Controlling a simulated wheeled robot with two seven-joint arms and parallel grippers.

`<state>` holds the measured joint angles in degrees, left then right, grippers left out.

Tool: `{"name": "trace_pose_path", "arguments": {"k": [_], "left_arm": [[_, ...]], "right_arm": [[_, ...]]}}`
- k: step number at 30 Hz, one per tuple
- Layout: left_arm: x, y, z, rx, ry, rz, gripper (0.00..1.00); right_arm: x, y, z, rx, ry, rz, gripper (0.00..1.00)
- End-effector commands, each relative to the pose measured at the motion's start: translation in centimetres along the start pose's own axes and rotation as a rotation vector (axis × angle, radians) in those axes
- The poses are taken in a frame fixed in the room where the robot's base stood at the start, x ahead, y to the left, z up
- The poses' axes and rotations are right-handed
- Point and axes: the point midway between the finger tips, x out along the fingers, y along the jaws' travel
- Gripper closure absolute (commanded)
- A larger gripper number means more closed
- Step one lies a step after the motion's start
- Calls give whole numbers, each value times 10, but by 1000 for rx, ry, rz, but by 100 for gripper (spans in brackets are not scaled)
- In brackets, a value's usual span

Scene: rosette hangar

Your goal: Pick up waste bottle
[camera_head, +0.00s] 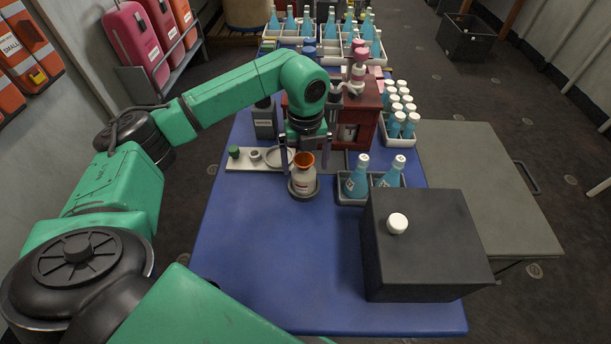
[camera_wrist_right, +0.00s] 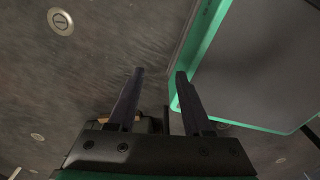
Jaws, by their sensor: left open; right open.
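A pale bottle (camera_head: 304,184) with an orange funnel in its top, which looks like the waste bottle, stands upright in a round dark holder (camera_head: 303,195) on the blue table (camera_head: 270,250). My left gripper (camera_head: 305,166) comes down from above, open. Its two fingers show on either side of the funnel and the bottle's upper part; I cannot tell whether they touch. My right gripper (camera_wrist_right: 155,85) shows only in the right wrist view, open and empty, above the dark floor.
A dark box (camera_head: 425,255) with a white cap (camera_head: 397,223) on top stands front right. Blue bottles (camera_head: 357,178) stand in a grey tray right of the bottle. A red cabinet (camera_head: 365,115) stands behind. The front left of the table is clear.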

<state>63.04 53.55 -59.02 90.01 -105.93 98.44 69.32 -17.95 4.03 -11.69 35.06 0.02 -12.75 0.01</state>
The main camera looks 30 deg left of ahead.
Motion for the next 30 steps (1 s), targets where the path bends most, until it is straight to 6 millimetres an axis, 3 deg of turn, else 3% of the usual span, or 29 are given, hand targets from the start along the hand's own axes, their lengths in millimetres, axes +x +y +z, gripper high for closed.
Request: {"name": "trace_pose_path", "arguments": {"k": [5,9,15,17,22,30], "left_arm": [[29,5,-1,-1,4,3,0],[51,4,-1,1,3,0,0],[54,4,0,1,2,-1,0],[53,4,0,1,2,-1,19],[53,4,0,1,2,-2,83],[50,4,0,1,1,-3,83]], "right_arm": [[-10,7,-20,-2,33,9,50],[-10,10,-21,-1,34,13,50],[-10,11,-16,1,26,15,50],[-10,11,-15,1,24,15,50],[-10,12,-13,0,21,16,50],[-10,11,-12,0,20,15,50]]}}
